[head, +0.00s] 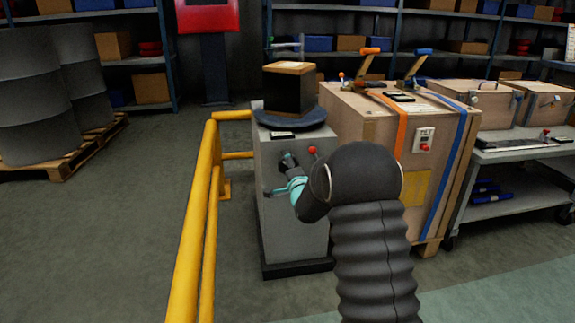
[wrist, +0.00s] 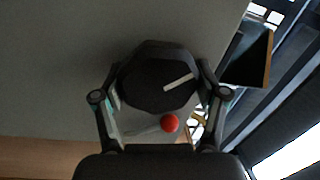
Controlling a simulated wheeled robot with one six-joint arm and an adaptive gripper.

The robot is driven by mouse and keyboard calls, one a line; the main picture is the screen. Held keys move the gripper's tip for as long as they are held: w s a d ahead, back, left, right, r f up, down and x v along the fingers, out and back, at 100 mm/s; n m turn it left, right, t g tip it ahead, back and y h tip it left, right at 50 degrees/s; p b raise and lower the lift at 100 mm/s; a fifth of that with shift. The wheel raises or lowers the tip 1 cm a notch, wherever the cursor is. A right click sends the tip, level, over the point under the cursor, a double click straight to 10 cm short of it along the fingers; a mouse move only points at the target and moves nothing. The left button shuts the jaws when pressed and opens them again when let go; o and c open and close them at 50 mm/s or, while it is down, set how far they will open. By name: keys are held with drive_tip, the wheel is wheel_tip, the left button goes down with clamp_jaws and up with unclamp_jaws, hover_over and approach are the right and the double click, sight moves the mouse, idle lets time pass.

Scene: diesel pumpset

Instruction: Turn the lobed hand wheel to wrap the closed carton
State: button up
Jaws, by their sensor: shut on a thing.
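The lobed hand wheel (wrist: 150,85) is dark, with a white pointer line slanting up to the right in the wrist view. It sits on the front of a grey cabinet (head: 290,215); in the head view my arm partly hides it. My gripper (wrist: 160,78) is shut on the hand wheel, with a finger against each side. In the head view, my gripper (head: 287,170) is at the cabinet front. The closed carton (head: 288,92) has dark sides and a brown-edged top. It stands on a round dark turntable (head: 290,118) on the cabinet.
A red ball knob (wrist: 169,123) is close below the hand wheel in the wrist view. A yellow rail (head: 202,200) stands left of the cabinet. A strapped wooden crate (head: 370,125) stands close on the right. Open floor lies to the left.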

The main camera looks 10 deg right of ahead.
drive_tip(key=shift+m, duration=0.7)
drive_tip(key=shift+m, duration=0.3)
drive_tip(key=o, duration=1.2)
drive_tip(key=shift+c, duration=0.2)
drive_tip(key=s+f, duration=0.1)
drive_tip(key=s, duration=1.1)
drive_tip(key=shift+d+f, duration=0.15)
drive_tip(key=shift+d, duration=0.15)
